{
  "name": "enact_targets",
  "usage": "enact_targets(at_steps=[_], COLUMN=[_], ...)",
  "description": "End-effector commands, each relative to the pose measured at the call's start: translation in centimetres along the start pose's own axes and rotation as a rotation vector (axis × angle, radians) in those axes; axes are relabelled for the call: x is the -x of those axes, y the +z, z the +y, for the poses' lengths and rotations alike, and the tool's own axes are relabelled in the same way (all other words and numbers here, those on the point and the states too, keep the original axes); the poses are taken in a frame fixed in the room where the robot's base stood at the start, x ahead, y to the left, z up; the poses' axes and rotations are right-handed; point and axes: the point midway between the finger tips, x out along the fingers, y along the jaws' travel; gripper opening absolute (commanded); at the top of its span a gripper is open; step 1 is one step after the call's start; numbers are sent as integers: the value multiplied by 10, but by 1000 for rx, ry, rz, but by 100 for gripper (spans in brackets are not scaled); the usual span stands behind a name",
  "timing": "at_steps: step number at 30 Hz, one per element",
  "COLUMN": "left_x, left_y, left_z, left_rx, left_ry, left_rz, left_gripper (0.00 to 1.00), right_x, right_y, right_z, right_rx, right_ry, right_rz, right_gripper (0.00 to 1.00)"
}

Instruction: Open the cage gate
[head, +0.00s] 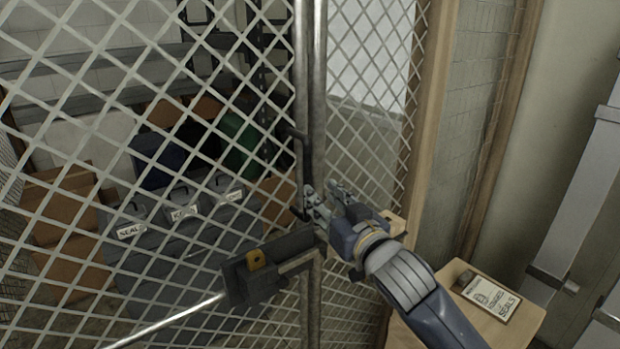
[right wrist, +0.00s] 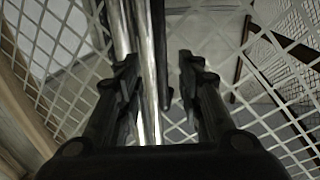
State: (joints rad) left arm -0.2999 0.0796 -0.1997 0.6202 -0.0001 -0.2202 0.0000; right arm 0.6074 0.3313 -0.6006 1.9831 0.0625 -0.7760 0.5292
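The cage gate (head: 301,60) is a metal frame with pale diamond mesh. It stands upright against a second post (head: 319,70), with no clear gap between them. A dark vertical handle (head: 305,165) is on the gate edge. My right gripper (head: 322,203) is at the handle's lower end. In the right wrist view the gripper (right wrist: 158,65) has its fingers apart, with a dark bar (right wrist: 160,45), apparently the handle, and a bright post between them. Contact with either finger is not clear. My left gripper is not in view.
A dark latch box (head: 268,268) with a yellowish tab and a silver rod (head: 175,318) sit below the handle. Behind the mesh are grey cases (head: 185,235) and cardboard boxes (head: 65,205). A wooden stand (head: 455,275) with a sign (head: 490,298) is at right.

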Motion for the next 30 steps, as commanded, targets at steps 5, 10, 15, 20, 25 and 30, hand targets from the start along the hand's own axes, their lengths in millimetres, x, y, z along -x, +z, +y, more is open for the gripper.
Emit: enact_targets(at_steps=[5, 10, 15, 20, 25, 30], left_x=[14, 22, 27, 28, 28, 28], left_y=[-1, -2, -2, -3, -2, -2], left_z=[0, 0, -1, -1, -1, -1], left_rx=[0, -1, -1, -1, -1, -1], left_ry=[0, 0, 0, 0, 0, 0], left_rz=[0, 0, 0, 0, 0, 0], left_gripper=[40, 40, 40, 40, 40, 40], right_x=[-32, -57, -74, -80, -81, -81], right_y=[-4, -3, -1, -1, 0, 0], right_z=[-1, -1, 0, 0, 0, 0], right_rx=[-2, 0, -2, 0, 0, 0], right_ry=[-1, -1, 0, 0, -1, 0], right_rz=[-1, -1, -1, 0, 0, 0], right_gripper=[34, 34, 34, 34, 34, 23])
